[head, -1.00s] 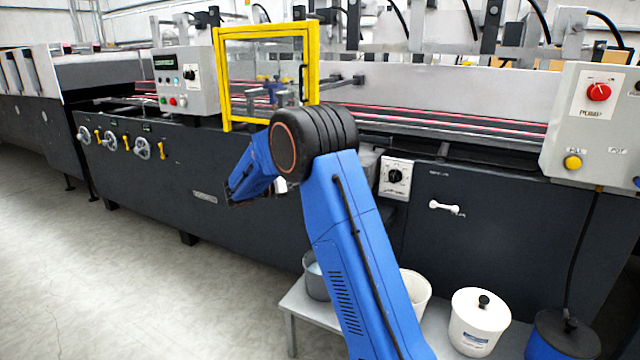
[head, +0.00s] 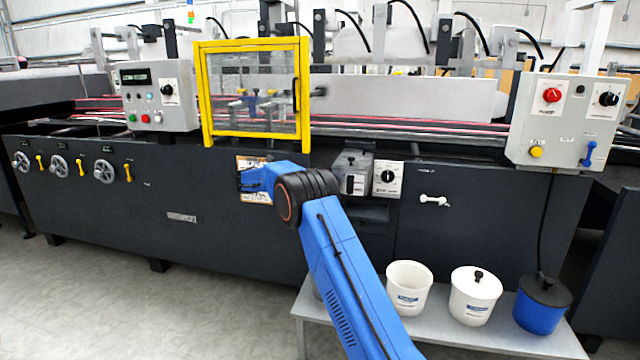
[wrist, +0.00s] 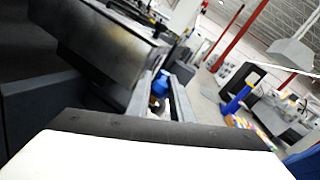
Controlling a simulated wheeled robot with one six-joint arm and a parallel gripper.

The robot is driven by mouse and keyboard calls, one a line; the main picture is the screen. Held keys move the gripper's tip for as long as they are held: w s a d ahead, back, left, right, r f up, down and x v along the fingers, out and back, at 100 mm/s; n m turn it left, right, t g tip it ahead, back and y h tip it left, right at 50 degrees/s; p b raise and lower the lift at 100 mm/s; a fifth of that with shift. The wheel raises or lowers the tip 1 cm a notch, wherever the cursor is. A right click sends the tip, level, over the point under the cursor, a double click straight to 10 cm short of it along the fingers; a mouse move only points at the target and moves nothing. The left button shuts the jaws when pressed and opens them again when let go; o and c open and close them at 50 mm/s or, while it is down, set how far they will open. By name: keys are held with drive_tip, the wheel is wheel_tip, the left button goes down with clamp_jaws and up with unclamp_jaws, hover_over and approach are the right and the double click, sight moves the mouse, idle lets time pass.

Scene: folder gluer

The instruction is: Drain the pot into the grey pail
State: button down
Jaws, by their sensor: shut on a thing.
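The grey pail (head: 317,291) is almost wholly hidden behind my blue arm, at the left end of the low grey bench. A grey box-like unit (head: 352,171), perhaps the pot, sits on the machine front beside a dial. My gripper (head: 248,181) is in front of the machine panel, left of and above the bench, apart from the pail. In the wrist view its grey fingers (wrist: 163,92) show beyond a dark bar and a large white surface. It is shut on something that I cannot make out. A small blue shape shows between the fingers.
A white open bucket (head: 409,290), a white lidded bucket (head: 474,297) and a blue lidded pail (head: 541,305) stand on the bench (head: 450,334). A control box (head: 560,130) with a blue lever is at right. A yellow-framed guard (head: 203,100) is above my gripper. Floor at left is clear.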

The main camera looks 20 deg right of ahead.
drive_tip(key=shift+w+d+g, duration=0.1)
drive_tip(key=shift+g, duration=0.2)
drive_tip(key=c, duration=1.6)
unclamp_jaws()
drive_tip(key=shift+o, duration=0.2)
